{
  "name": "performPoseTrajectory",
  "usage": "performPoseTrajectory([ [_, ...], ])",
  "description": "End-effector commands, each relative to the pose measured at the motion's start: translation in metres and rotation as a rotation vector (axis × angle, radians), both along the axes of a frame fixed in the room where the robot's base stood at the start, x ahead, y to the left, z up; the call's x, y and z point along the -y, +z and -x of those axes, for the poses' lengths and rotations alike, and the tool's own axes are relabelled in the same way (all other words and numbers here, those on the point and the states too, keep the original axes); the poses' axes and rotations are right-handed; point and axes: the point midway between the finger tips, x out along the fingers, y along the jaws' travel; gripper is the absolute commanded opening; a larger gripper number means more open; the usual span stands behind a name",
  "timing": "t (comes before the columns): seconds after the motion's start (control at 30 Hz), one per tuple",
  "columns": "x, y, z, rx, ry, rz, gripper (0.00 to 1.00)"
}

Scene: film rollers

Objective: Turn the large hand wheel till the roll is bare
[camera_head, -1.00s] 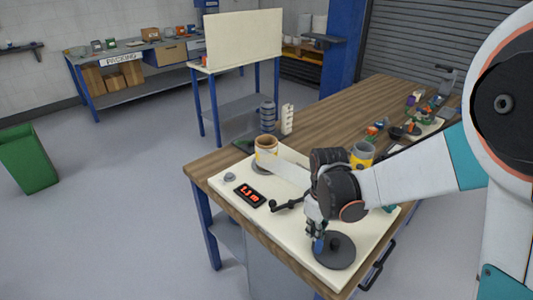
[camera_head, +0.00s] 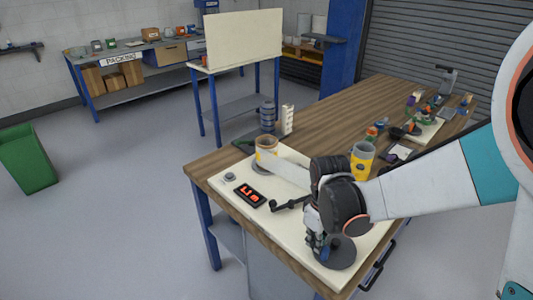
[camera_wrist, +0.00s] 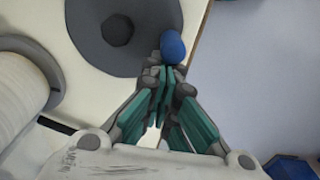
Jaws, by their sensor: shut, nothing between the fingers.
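The large hand wheel (camera_head: 342,258) is a dark grey disc at the near end of the cream board (camera_head: 225,205). In the head view my gripper (camera_head: 318,252) is over the wheel's left side. A roller with a brown core (camera_head: 266,150) stands at the board's far end, with a pale film strip (camera_head: 291,172) running towards my arm. A white roll (camera_wrist: 15,95) shows in the wrist view.
A red-lit display (camera_head: 250,194), reading about 1.1 m, and a small black crank (camera_head: 290,203) are on the board. A yellow container (camera_head: 361,160) stands behind my arm. Tools and small parts crowd the bench's far right. The bench's (camera_head: 345,115) middle is mostly clear.

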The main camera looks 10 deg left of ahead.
Motion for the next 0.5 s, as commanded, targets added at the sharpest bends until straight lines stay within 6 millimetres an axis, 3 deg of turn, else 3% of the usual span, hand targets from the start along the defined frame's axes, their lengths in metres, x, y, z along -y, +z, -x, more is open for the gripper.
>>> performPoseTrajectory([
  [0.5,-0.005,0.01,-0.001,-0.001,0.0,0.002,0.0],
])
